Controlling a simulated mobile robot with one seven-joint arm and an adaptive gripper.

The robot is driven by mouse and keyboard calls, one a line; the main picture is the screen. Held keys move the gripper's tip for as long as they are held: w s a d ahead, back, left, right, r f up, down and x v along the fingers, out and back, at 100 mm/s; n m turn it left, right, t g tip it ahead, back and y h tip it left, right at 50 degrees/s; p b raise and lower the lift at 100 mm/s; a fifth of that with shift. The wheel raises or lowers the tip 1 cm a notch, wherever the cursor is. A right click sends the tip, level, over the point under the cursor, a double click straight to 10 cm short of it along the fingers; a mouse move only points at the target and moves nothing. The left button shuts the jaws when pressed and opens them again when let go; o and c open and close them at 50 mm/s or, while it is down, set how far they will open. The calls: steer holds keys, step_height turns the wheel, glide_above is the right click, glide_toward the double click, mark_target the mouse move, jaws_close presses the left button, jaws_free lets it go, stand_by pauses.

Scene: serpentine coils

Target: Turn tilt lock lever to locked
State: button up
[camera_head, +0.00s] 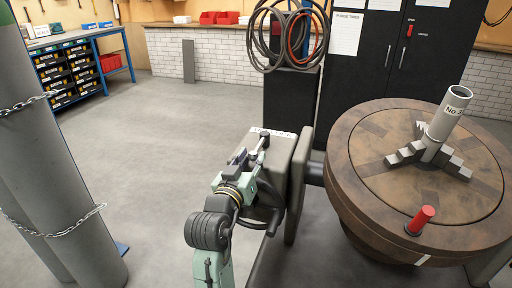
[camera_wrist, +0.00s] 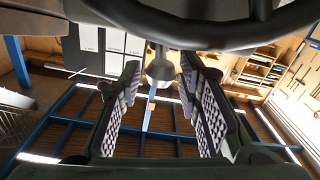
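The tilt lock housing is a grey box (camera_head: 284,152) with a partly hidden white label on top, left of the round table. My gripper (camera_head: 250,150) is at this box, over its left side, and covers part of it. In the wrist view my gripper (camera_wrist: 160,100) is open, with its two ridged pads apart. A grey knob-ended rod (camera_wrist: 160,68), which looks like the lever, shows between the pads toward the top. I see no clear contact with either pad. In the head view I cannot make out the lever behind my arm.
A dark handwheel (camera_wrist: 205,38) crosses the top of the wrist view, close to the fingers. The round brown table (camera_head: 360,178) bears a stepped clamp with a grey tube (camera_head: 450,112) and a red handle (camera_head: 420,218). Chained cylinders (camera_head: 50,160) stand left; open floor (camera_head: 165,135) lies between.

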mark_target(256, 149)
steer(key=shift+p+x, duration=0.4)
steer(key=shift+x, duration=1.65)
steer(key=shift+c, duration=0.2)
jaws_close()
steer(key=shift+f, duration=0.1)
